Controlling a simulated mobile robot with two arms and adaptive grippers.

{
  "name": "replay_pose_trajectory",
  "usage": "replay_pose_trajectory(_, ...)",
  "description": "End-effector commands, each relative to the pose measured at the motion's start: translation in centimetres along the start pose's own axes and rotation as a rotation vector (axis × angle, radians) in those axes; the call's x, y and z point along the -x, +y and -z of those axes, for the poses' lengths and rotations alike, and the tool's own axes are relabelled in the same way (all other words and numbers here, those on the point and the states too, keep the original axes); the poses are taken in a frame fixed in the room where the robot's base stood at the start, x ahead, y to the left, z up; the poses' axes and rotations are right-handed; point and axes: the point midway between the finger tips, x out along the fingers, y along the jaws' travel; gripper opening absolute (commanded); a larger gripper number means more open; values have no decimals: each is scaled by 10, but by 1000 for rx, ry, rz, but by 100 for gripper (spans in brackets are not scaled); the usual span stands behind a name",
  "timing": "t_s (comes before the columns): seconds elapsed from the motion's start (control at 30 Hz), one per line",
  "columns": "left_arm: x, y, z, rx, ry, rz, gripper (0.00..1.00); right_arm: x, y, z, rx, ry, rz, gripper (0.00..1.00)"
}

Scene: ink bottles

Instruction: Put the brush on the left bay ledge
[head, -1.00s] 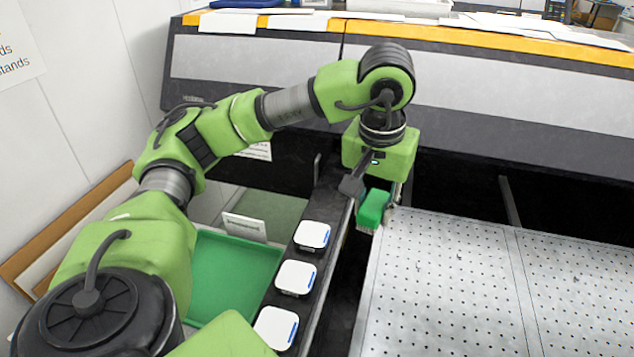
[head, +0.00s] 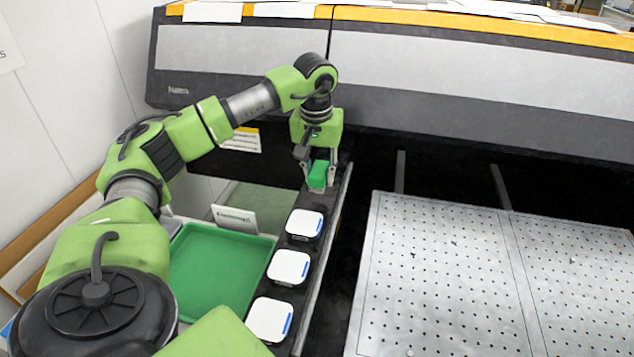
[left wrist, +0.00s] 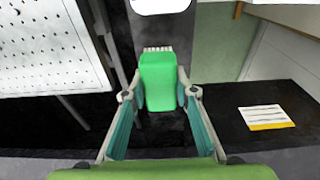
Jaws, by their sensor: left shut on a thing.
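The green brush (head: 319,175) is between the fingers of my left gripper (head: 318,184), at the far end of the dark ledge (head: 312,257). In the left wrist view the brush (left wrist: 158,80) shows its green back, with pale bristles at its far end. My left gripper (left wrist: 160,97) is shut on its sides. The brush is over the ledge strip; I cannot tell whether it touches the surface. My right gripper is not in view.
Three white square bottles or caps with blue edges (head: 304,224) stand in a row on the ledge. A green tray (head: 215,270) lies left of it, with a small white sign (head: 234,219) behind. A perforated metal plate (head: 450,280) lies to the right, past a dark gap.

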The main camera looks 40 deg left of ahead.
Motion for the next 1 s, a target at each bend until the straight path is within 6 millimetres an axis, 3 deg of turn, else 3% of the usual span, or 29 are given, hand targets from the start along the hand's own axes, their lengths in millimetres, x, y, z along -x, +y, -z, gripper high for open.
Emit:
replay_pose_trajectory(0.23, -20, -9, 9, 2, -3, 2, 5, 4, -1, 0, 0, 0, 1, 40)
replay_pose_trajectory(0.43, -45, -8, 5, -1, -2, 1, 5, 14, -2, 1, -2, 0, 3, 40)
replay_pose_trajectory(0.83, -53, -8, 4, 0, 0, -1, 5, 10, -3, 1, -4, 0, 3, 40)
replay_pose_trajectory(0.87, -53, -8, 4, 0, 0, -1, 29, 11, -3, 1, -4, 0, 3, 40)
replay_pose_trajectory(0.9, -52, -8, 4, 0, 0, -1, 40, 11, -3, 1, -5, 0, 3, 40)
replay_pose_trajectory(1.0, -52, -8, 4, 0, 0, -1, 43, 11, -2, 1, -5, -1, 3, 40)
